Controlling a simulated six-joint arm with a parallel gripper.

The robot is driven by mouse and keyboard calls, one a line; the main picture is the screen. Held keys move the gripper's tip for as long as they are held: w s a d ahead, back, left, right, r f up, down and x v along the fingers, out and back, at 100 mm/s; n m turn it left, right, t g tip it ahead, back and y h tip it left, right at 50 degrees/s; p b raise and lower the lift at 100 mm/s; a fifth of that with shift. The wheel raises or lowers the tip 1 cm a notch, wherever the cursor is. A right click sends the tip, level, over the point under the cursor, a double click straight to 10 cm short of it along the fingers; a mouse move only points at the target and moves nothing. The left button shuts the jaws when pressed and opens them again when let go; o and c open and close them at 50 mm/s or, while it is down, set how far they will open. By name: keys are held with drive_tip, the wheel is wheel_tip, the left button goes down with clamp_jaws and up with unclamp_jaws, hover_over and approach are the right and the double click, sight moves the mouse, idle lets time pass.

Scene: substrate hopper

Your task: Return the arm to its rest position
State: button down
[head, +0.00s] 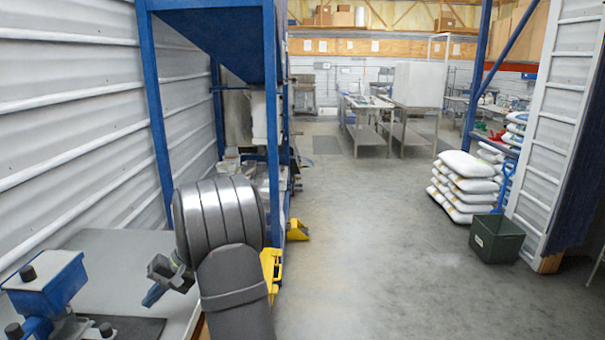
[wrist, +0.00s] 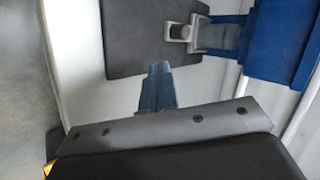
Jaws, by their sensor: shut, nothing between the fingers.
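My gripper (head: 152,296) is at the lower left of the head view, low over the pale worktop (head: 115,250), beside my grey arm links. Its blue fingers also show in the middle of the wrist view (wrist: 157,85). They are together, with nothing between them. A blue device with black knobs (head: 45,285) stands on the worktop to the left of my gripper, apart from it. In the wrist view the blue device (wrist: 285,40) is at the upper right, with a grey part reaching over a dark mat (wrist: 130,45).
A blue-framed hopper (head: 158,110) stands beyond the worktop, near the ribbed wall (head: 70,120). Yellow parts (head: 298,230) sit at its base. White sacks (head: 465,180) and a dark green bin (head: 497,238) stand at the right. The concrete floor (head: 370,250) between is clear.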

drive_tip(key=x, duration=0.5)
drive_tip(key=shift+s+a+f, duration=0.15)
drive_tip(key=shift+f, duration=0.05)
drive_tip(key=a, duration=0.1)
drive_tip(key=s+a, duration=0.1)
drive_tip(key=a, duration=0.1)
drive_tip(key=s+a, duration=0.1)
drive_tip(key=shift+a+f, duration=0.1)
drive_tip(key=shift+a, duration=0.05)
drive_tip(key=d, duration=0.3)
drive_tip(key=shift+w, duration=0.1)
drive_tip(key=shift+d, duration=0.7)
